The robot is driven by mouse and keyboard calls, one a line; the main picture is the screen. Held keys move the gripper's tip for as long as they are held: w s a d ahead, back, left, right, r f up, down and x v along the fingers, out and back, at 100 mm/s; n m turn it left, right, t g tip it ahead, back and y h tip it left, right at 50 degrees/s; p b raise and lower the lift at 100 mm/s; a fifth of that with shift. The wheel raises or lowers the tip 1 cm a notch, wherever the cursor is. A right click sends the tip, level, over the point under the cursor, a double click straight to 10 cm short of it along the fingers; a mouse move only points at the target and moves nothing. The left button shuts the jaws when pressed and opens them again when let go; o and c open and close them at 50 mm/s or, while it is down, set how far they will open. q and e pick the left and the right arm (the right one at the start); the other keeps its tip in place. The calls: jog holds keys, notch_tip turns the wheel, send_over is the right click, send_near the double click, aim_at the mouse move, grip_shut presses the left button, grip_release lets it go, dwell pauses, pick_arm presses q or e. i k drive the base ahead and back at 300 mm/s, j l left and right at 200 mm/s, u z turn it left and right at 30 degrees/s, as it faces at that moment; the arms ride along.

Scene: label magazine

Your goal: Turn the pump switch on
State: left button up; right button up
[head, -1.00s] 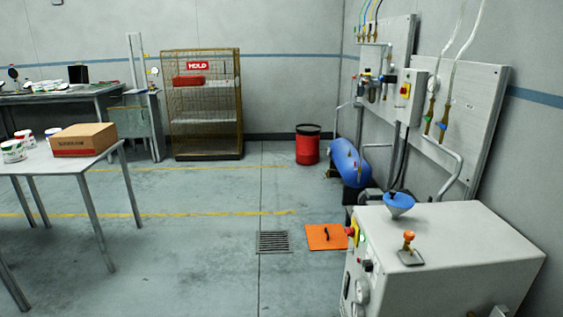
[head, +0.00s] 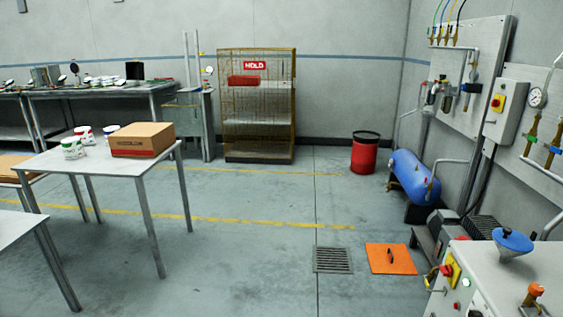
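A white cabinet (head: 480,256) stands at the lower right, partly cut off by the frame. Its front carries a red and yellow switch (head: 447,270), a small green button or lamp (head: 466,282) and other small controls. A grey box on the wall panel carries another red and yellow rotary switch (head: 497,103). I cannot read any label, so I cannot tell which one is the pump switch or how it is set. Neither of my grippers is in view.
A blue tank (head: 414,176), red drum (head: 365,153) and orange floor plate (head: 391,259) lie beyond the cabinet. A floor grate (head: 332,260) is beside the plate. A table with a cardboard box (head: 142,139) stands at the left. The middle floor is clear.

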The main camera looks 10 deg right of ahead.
aim_at(495, 103)
jog(key=i+j, duration=0.1)
jog(key=i, duration=0.45)
jog(key=i+j+z, duration=0.1)
jog(key=i, duration=0.45)
jog(key=i+j+z, duration=0.1)
jog(key=i+z, duration=0.35)
jog(key=i, duration=0.65)
jog(key=i+z, duration=0.2)
jog(key=i, duration=0.35)
jog(key=i+j+z, duration=0.1)
jog(key=i+z, duration=0.15)
jog(key=i, duration=0.3)
jog(key=i+z, duration=1.05)
jog(key=z, duration=0.15)
jog(key=i+z, duration=0.2)
jog(key=z, duration=0.15)
jog(key=i+j+z, duration=0.1)
jog(key=z, duration=0.25)
jog(key=i, duration=0.1)
